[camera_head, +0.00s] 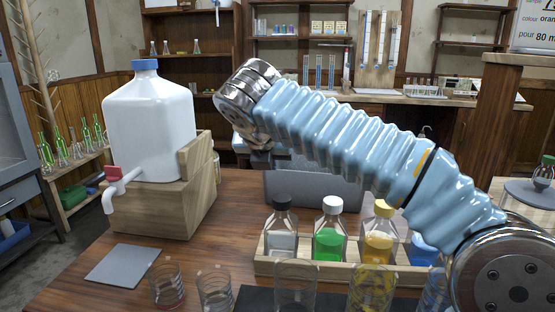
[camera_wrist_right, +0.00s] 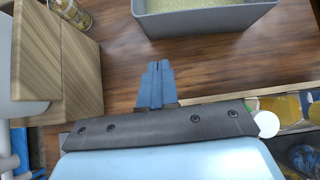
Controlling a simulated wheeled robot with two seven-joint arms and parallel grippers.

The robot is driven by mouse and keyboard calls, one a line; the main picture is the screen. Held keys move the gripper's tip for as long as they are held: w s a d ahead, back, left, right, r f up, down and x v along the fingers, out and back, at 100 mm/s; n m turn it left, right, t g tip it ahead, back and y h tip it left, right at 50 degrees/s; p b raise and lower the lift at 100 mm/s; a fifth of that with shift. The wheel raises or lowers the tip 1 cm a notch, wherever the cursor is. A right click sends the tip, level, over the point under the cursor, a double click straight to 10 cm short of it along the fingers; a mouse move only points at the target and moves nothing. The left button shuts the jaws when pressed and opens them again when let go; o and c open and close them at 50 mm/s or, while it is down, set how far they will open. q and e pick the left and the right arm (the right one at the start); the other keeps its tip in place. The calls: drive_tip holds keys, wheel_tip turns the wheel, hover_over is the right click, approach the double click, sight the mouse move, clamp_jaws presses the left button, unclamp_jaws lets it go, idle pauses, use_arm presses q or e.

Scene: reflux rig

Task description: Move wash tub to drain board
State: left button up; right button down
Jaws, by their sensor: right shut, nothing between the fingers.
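The grey wash tub (camera_head: 315,188) sits on the wooden table behind the bottle rack, partly hidden by my right arm. In the right wrist view the tub (camera_wrist_right: 210,24) shows its near wall and a pale yellow-green inside. My right gripper (camera_wrist_right: 156,66) is shut and empty, a little apart from the tub's near wall. In the head view the right gripper (camera_head: 262,158) hangs beside the tub's left end. A flat grey board (camera_head: 122,266) lies at the table's front left; I cannot tell whether it is the drain board. My left gripper is not in view.
A white jug (camera_head: 150,115) with a tap stands on a wooden stand (camera_head: 180,208) at the left. A wooden rack (camera_head: 330,270) holds several bottles in front of the tub. Several glass beakers (camera_head: 215,290) line the front edge. The table between stand and rack is clear.

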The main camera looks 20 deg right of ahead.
sight(279, 174)
drive_tip(key=x, duration=0.4)
drive_tip(key=w+r+x, duration=0.1)
drive_tip(key=x, duration=0.7)
drive_tip(key=shift+w+d+r, duration=0.15)
drive_tip(key=shift+d+r, duration=0.2)
drive_tip(key=shift+w+d, duration=0.2)
drive_tip(key=shift+w, duration=0.15)
